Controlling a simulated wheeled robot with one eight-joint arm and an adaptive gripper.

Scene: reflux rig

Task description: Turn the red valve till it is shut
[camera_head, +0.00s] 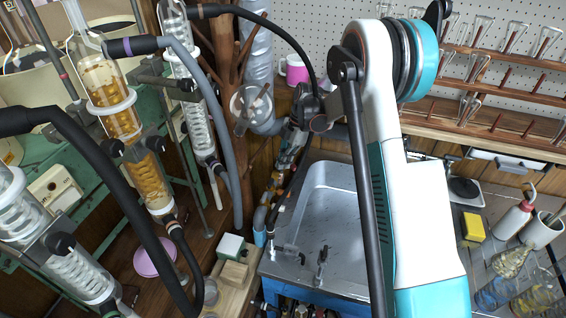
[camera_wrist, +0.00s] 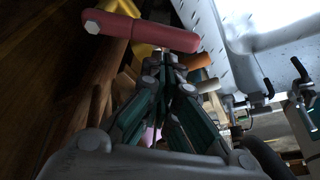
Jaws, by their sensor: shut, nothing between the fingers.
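A yellow part (camera_wrist: 146,50) shows beneath the bar. In the head view my gripper (camera_head: 287,165) hangs by the sink's left rim, and I cannot make out the red handle there.
The metal sink (camera_head: 330,205) is right of my gripper. Glass condensers (camera_head: 110,100) and dark hoses (camera_head: 110,170) crowd the left. A brown branching stand (camera_head: 228,90) is close by. An orange peg (camera_wrist: 199,61) and a pale peg (camera_wrist: 208,86) stick out near my fingers.

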